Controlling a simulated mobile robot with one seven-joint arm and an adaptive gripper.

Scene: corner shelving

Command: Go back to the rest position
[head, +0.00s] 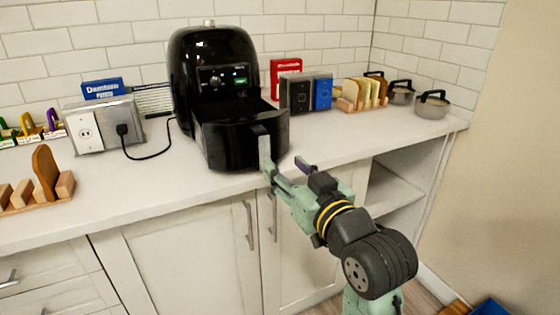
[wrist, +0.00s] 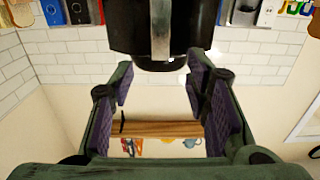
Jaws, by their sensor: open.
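My gripper (head: 285,168) is open and empty at the counter's front edge, right in front of the black air fryer (head: 213,65). The fryer's drawer (head: 232,142) sticks out toward me, partly pulled out, with its pale handle (head: 264,150) facing my gripper. In the wrist view my two fingers (wrist: 160,82) stand wide apart, with nothing clasped between them. The handle (wrist: 161,30) and the dark drawer front (wrist: 127,28) are just beyond the fingertips there. I cannot tell whether a fingertip touches the handle.
A socket box (head: 99,125) with a plugged cord stands left on the white counter (head: 130,195). Bread in wooden racks (head: 362,95), black and blue switch boxes (head: 305,92) and pots (head: 432,105) stand right. Cabinet doors (head: 190,255) lie below; an open shelf (head: 390,190) is right.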

